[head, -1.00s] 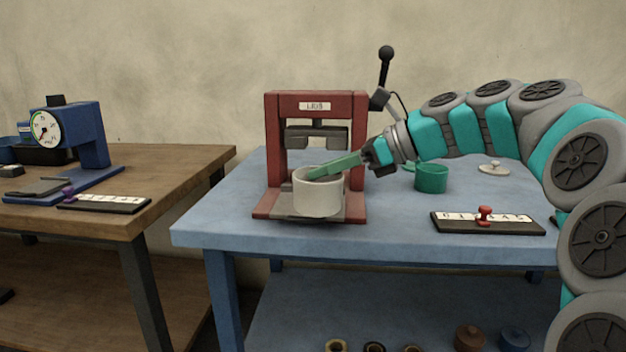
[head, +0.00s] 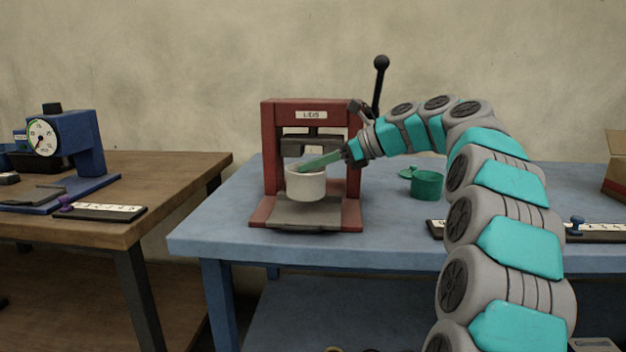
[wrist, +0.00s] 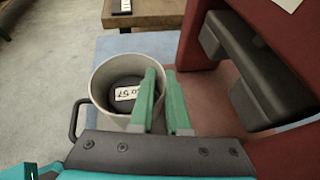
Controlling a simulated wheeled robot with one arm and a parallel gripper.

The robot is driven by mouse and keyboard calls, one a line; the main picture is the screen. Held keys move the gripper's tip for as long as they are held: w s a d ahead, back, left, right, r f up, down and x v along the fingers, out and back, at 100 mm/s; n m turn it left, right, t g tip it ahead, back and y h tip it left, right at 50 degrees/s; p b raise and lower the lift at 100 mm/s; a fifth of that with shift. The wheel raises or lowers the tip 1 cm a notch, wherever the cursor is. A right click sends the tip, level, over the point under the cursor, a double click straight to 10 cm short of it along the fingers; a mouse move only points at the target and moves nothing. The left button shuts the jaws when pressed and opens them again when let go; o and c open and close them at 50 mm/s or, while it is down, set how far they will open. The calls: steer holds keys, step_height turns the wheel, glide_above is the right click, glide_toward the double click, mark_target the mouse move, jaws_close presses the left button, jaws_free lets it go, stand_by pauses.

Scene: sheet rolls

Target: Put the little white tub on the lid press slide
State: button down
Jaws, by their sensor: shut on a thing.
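The white tub (head: 306,186) hangs upright in front of the red lid press (head: 268,150), which has a LIDS label. My gripper (head: 320,162) reaches in from the right, its green fingers shut on the tub's wall. In the wrist view my gripper (wrist: 165,110) has one finger inside the tub (wrist: 112,75) and one outside. A dark disc with a pale numbered label (wrist: 127,92) shows inside the tub. The grey slide (head: 305,215) lies at the press's foot, below the tub; the tub looks slightly above it.
A green tub (head: 427,185) and green lid stand right of the press on the blue table (head: 215,225). The press's black lever (head: 380,85) rises behind my arm. A wooden table (head: 170,180) with a blue dial device (head: 80,140) is at left. A cardboard box (head: 616,165) is far right.

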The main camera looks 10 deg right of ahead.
step_height(320, 180, down, 4)
steer(key=shift+r+b, duration=0.25)
steer(key=shift+b, duration=0.1)
steer(key=c, duration=0.9)
jaws_free()
steer(key=shift+o, duration=0.2)
steer(key=p+v, duration=0.1)
steer(key=v, duration=1.1)
steer(key=shift+r, duration=0.1)
